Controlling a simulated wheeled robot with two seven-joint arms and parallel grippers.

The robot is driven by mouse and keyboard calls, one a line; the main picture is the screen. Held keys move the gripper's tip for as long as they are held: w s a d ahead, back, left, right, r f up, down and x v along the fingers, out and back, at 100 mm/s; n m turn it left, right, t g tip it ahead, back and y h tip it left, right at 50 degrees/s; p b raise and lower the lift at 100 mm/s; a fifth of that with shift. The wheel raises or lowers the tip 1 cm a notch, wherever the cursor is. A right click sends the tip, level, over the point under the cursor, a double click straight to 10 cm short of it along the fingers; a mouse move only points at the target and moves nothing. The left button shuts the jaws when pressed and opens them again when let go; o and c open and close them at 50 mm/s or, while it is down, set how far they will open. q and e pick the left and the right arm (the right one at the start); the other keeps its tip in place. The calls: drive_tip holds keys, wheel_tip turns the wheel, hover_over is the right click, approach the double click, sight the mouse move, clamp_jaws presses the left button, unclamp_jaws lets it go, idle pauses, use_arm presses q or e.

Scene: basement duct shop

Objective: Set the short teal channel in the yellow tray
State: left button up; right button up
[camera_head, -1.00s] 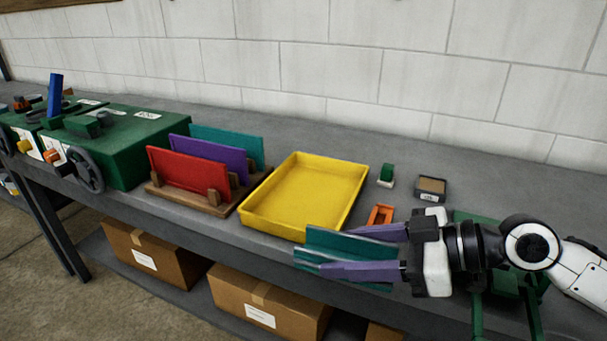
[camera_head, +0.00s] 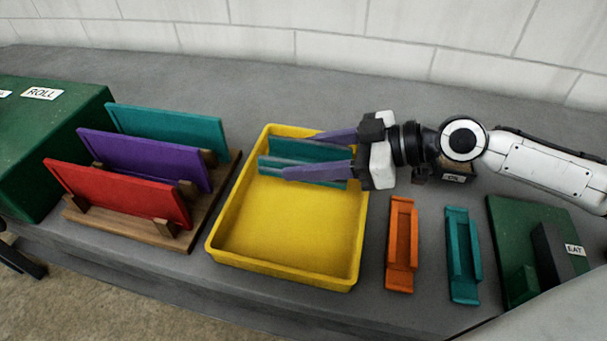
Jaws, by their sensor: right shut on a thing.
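My right gripper (camera_head: 298,155) is shut on a teal channel (camera_head: 272,163), with one purple finger on each side of it. The channel lies roughly level, left to right, within the outline of the yellow tray (camera_head: 284,270), at its back end. I cannot tell whether it touches the tray floor. The fingers hide part of the channel. The rest of the tray is empty. A second teal channel (camera_head: 462,255) lies on the bench to the right, beside an orange channel (camera_head: 402,245). My left gripper is not in view.
A wooden rack (camera_head: 130,226) holding red (camera_head: 115,193), purple (camera_head: 150,160) and teal (camera_head: 168,130) sheets stands left of the tray. A green machine (camera_head: 50,140) is at far left. A green block-like device (camera_head: 520,240) sits at right. Bare bench lies behind the tray.

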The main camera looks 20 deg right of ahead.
sight(306, 189)
wheel_tip(306, 189, down, 5)
drive_tip(key=shift+w+r, duration=0.1)
drive_tip(key=shift+f, duration=0.2)
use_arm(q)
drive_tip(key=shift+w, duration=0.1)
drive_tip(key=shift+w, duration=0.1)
use_arm(e)
drive_tip(key=shift+f+b, duration=0.2)
drive_tip(key=shift+b, duration=0.1)
drive_tip(key=o, duration=1.1)
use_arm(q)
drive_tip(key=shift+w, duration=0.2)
